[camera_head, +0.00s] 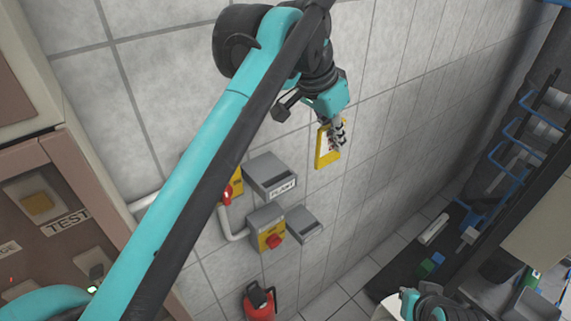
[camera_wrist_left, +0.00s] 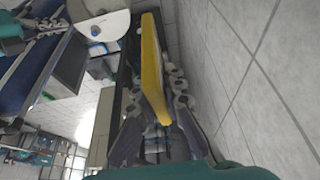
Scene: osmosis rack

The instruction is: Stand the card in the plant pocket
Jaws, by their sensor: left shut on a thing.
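My left gripper (camera_head: 339,134) is shut on the yellow-edged card (camera_head: 328,159) and holds it in front of the tiled wall. In the left wrist view the card (camera_wrist_left: 153,70) stands up edge-on between the fingers (camera_wrist_left: 158,108). The plant pocket (camera_head: 270,172) is a grey wall box whose label seems to read PLANT. It lies below and left of the card, clearly apart from it. A second grey pocket (camera_head: 303,224) is lower down. My right gripper (camera_head: 428,301) is at the bottom edge, partly cut off, and its jaws are unclear.
Yellow switch boxes with red knobs (camera_head: 273,240) sit beside the pockets. A red extinguisher (camera_head: 259,303) is below. A brown cabinet (camera_head: 60,205) stands at left, and a dark rack with blue pipes (camera_head: 510,130) at right. The wall right of the pockets is clear.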

